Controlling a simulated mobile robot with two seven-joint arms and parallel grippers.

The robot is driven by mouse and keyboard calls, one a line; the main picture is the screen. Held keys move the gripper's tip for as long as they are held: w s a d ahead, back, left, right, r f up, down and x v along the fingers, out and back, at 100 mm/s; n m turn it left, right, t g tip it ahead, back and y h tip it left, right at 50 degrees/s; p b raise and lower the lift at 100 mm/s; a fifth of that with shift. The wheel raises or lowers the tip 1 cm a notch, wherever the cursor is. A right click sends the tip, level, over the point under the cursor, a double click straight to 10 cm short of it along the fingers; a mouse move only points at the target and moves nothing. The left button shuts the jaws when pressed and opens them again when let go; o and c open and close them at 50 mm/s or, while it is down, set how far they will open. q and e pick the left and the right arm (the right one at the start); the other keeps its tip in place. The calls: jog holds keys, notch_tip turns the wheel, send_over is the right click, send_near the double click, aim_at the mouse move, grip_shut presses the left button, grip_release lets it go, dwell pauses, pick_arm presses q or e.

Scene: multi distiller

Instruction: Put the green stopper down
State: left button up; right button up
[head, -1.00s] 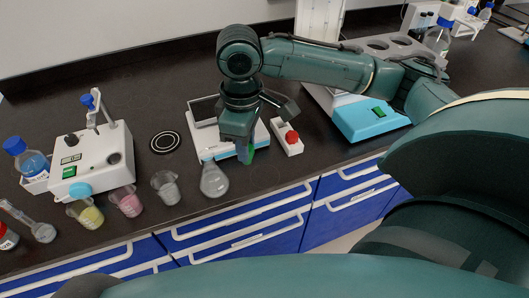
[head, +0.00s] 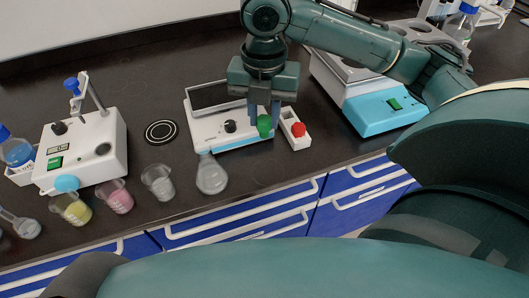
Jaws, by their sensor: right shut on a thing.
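The green stopper (head: 264,125) is held between the fingers of my right gripper (head: 264,112), which points down. It is in front of the right part of the white hotplate device (head: 222,141), near its front edge. I cannot tell whether the stopper touches the device or the bench. A clear round flask (head: 211,178) stands on the bench to the lower left of the stopper. My left gripper is not in view.
A white box with a red button (head: 299,130) stands just right of the gripper. Beakers with clear (head: 159,184), pink (head: 118,198) and yellow liquid (head: 74,209) stand along the front. A white and blue device (head: 375,112) is at right.

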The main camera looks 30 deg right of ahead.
notch_tip(320, 180, down, 9)
jog(key=shift+f+b, duration=0.1)
jog(key=shift+b, duration=0.5)
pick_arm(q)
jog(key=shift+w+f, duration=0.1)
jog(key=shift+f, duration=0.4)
pick_arm(e)
jog(key=shift+f, duration=0.15)
jog(key=o, duration=0.9)
notch_tip(320, 180, up, 12)
jog(key=shift+f+p, duration=0.25)
jog(key=shift+p, duration=0.55)
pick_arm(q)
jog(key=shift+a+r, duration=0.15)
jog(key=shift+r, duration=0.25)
pick_arm(e)
jog(key=shift+r, duration=0.4)
